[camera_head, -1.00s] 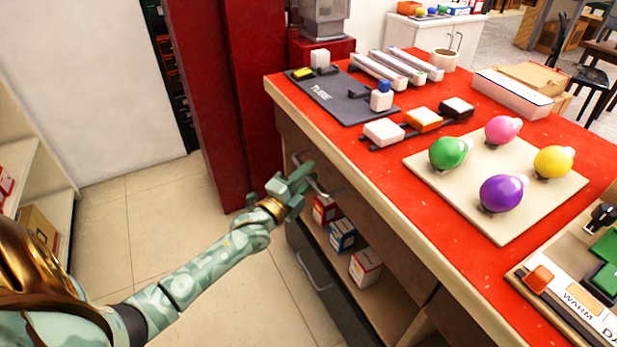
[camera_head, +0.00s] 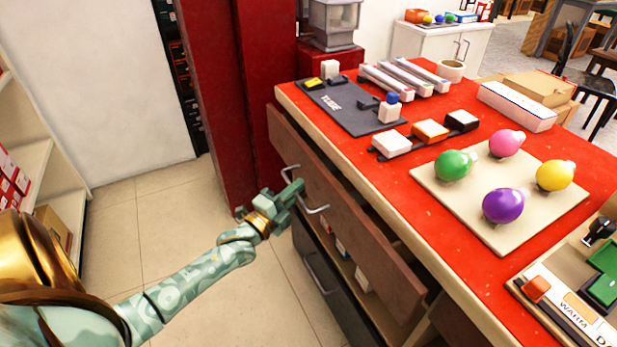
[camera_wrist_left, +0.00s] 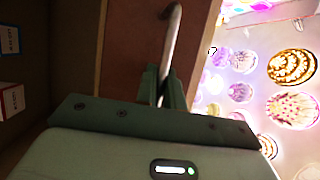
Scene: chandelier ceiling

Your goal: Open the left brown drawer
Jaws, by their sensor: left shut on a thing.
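The left brown drawer (camera_head: 350,232) is under the red counter, and its front stands out from the counter with a gap behind it. Its silver bar handle (camera_head: 317,210) is on the drawer front. My left gripper (camera_head: 291,193) is shut on this handle. In the left wrist view the two green fingers (camera_wrist_left: 162,88) close around the pale handle bar (camera_wrist_left: 171,45), in front of the brown drawer face (camera_wrist_left: 128,45). My right gripper is not in view.
The red counter (camera_head: 440,245) carries several coloured bulbs on a pale board (camera_head: 463,205) and a dark tube tester (camera_head: 352,106). A dark lower drawer (camera_head: 335,285) and an open shelf with boxes lie below. A red column (camera_head: 215,100) stands behind. Floor at left is clear.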

